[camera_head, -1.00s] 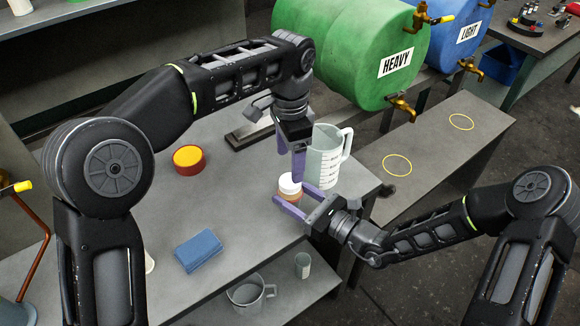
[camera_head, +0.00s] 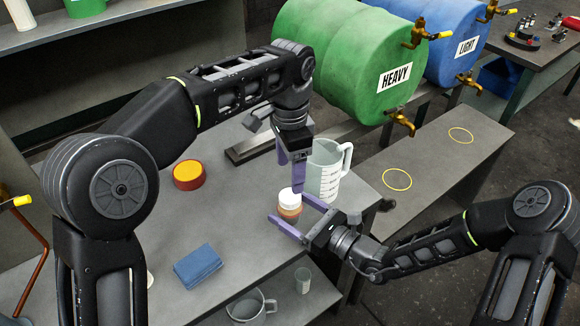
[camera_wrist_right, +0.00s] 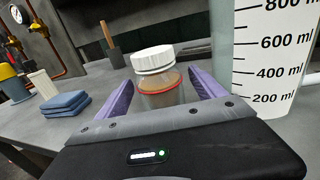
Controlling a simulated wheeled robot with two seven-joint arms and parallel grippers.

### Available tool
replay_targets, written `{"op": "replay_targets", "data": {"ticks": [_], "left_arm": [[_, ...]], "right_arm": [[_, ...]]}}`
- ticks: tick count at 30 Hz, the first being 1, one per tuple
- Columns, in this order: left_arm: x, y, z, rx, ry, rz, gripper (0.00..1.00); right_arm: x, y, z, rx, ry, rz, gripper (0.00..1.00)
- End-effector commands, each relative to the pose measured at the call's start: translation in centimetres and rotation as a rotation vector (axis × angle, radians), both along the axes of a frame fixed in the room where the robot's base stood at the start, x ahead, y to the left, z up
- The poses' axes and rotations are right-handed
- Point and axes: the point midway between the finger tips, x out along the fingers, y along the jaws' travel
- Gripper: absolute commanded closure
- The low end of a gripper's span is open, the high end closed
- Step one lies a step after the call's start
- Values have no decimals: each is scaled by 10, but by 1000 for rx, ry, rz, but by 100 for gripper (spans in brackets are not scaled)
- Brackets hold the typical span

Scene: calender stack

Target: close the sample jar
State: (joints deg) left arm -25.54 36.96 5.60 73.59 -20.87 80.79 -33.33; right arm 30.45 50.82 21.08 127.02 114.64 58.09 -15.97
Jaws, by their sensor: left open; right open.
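The sample jar (camera_head: 290,212) stands upright near the bench's right edge, with orange-brown contents and a white lid (camera_head: 290,196) on top. In the right wrist view the jar (camera_wrist_right: 158,92) and lid (camera_wrist_right: 153,60) are between the purple fingers, with a gap on each side. I cannot tell whether the lid is tight. My right gripper (camera_head: 287,207) is open around the jar, coming from the lower right. My left gripper (camera_head: 291,174) is open, pointing down just above and behind the lid. It is empty.
A measuring jug (camera_head: 324,172) stands close behind the jar on the right. A red-and-yellow round container (camera_head: 188,175) and blue cloths (camera_head: 198,264) lie on the left of the bench. Green (camera_head: 345,60) and blue barrels with taps stand behind. The mid-bench is clear.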

Motion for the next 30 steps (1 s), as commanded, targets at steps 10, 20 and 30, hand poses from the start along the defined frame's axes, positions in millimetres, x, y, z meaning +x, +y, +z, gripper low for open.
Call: {"op": "replay_targets", "data": {"ticks": [10,20,30], "left_arm": [[0,0,-6,0,0,0,29],[0,0,-14,0,0,0,29],[0,0,-14,0,0,0,29]], "right_arm": [[-15,-21,-2,-3,0,-3,21],[-45,-57,-1,-2,0,-2,21],[-49,-61,0,0,0,0,21]]}}
